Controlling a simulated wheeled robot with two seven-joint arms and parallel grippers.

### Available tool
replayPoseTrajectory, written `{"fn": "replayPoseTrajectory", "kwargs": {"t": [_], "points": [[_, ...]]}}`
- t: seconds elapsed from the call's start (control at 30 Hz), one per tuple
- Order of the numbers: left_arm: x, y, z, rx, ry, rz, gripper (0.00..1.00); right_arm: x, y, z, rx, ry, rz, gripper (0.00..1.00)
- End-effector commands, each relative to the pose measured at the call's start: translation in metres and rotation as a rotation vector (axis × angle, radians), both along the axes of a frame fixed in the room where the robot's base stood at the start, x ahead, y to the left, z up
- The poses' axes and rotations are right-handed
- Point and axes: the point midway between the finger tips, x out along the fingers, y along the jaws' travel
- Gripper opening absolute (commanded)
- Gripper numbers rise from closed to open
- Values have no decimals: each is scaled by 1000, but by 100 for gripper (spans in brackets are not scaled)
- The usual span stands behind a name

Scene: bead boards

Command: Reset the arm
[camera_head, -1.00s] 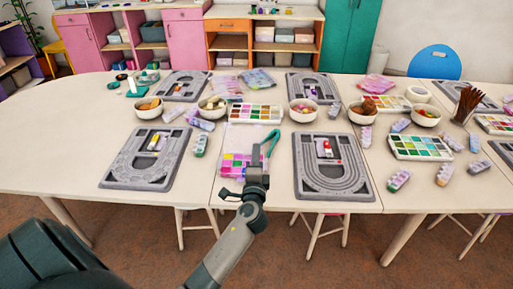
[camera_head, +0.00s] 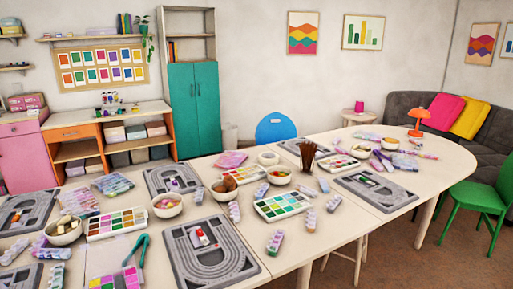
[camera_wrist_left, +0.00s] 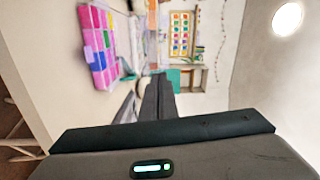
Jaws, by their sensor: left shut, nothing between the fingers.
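My left gripper (camera_wrist_left: 158,82) shows in the left wrist view, its two dark fingers together with nothing between them. It points into the room, apart from the table. A pink and purple bead box (camera_wrist_left: 98,45) lies on the table to the left of the fingers in that view. The head view shows neither gripper. My right gripper is in neither current view.
The long table (camera_head: 330,240) holds grey bead boards (camera_head: 208,252), bowls, paint palettes and teal tweezers (camera_head: 142,248). A green chair (camera_head: 482,197) stands at the right. The floor at the lower right is clear.

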Motion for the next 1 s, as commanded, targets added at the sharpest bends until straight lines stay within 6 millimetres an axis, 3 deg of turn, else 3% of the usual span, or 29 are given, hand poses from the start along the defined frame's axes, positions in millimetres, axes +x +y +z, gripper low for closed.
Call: {"fn": "replayPoseTrajectory", "kwargs": {"t": [0.23,0.43,0.6,1.0], "points": [[-96,-21,-78,-466,113,96,0,7,1,1,1,-9,0,0],[-193,-72,-135,-861,295,192,0,7,1,2,1,-9,0,0],[-252,-110,-154,-1056,429,245,0,3,1,1,1,-5,0,0],[-334,-164,-160,-1273,633,309,0,-6,1,0,1,5,0,0]]}}
